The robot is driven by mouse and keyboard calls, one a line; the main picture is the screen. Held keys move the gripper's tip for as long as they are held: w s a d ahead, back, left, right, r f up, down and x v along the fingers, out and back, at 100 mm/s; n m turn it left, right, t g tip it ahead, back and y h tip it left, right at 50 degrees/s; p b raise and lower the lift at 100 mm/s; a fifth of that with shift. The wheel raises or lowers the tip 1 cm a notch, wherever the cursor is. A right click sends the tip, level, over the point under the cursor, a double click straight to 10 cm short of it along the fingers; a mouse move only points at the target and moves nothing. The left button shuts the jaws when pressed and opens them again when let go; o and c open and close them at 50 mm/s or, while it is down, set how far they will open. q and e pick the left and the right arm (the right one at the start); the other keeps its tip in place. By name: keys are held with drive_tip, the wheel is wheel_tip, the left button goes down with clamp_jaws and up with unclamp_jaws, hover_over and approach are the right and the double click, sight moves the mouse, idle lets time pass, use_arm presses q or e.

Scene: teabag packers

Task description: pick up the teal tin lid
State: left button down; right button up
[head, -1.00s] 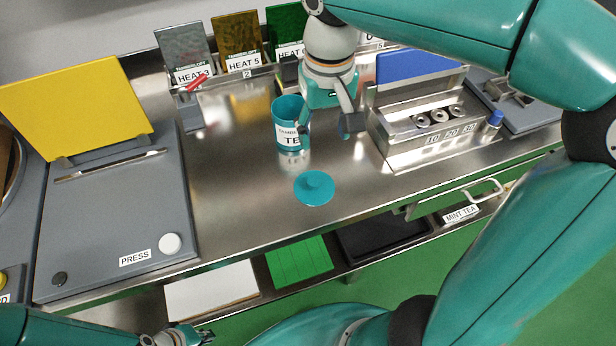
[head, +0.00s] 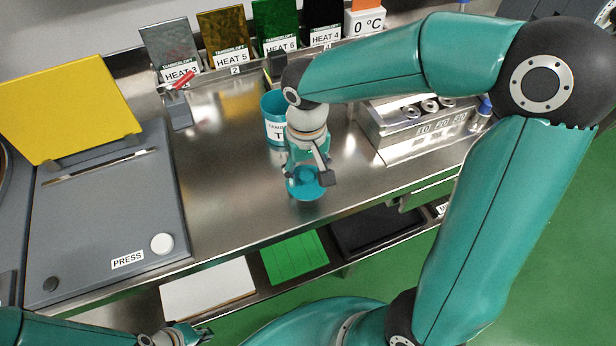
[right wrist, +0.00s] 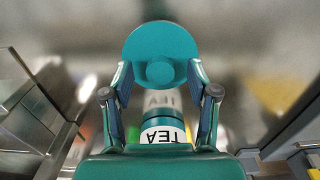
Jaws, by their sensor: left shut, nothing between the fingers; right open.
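The teal tin lid (head: 302,193) is a flat disc with a round knob, lying on the steel counter near its front edge. My right gripper (head: 309,180) is open above the lid and hides part of it. In the right wrist view the lid (right wrist: 160,48) shows beyond the open fingertips (right wrist: 160,78), its knob roughly centred between them; I see no contact. The teal tin (head: 274,130), labelled TEA, stands upright just behind; it also shows in the right wrist view (right wrist: 165,128). My left gripper (head: 190,337) is shut and empty at the bottom left.
A grey press (head: 105,215) with a yellow panel (head: 65,105) fills the left. A steel holder (head: 415,135) with several round cavities stands right of the tin. Labelled sample boards line the back. A lower shelf holds a green mat (head: 295,257). Counter left of the lid is clear.

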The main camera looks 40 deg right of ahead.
drive_tip(key=shift+f, duration=0.65)
drive_tip(key=c, duration=1)
drive_tip(key=shift+r, duration=0.1)
drive_tip(key=shift+c, duration=0.2)
